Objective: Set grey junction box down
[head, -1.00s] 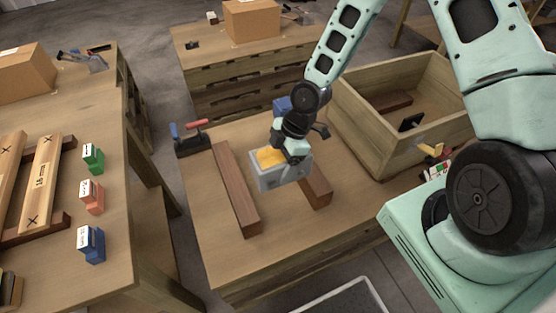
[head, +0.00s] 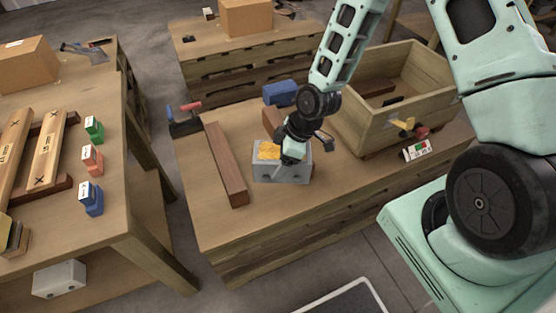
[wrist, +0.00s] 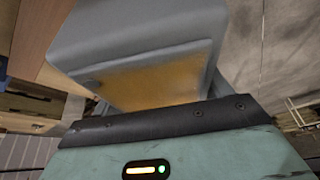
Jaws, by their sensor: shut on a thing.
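The grey junction box (head: 283,175), with a yellow-orange area on top, is held by my gripper (head: 291,154) over the middle workbench (head: 255,235). It is in front of the right dark wood bar (head: 275,121) and hides that bar's near end. I cannot tell whether the box touches the bar. The left dark wood bar (head: 226,165) lies apart to its left. In the wrist view the grey box (wrist: 140,35) and its yellow-orange patch fill the space before my gripper. The fingertips are mostly hidden.
An open wooden crate (head: 375,135) stands right of the box. A blue box (head: 281,92) is behind it, and a red-and-blue-handled tool (head: 184,118) is at the bench's back left. The bench's front strip is clear. Another grey box (head: 60,279) sits below the left table.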

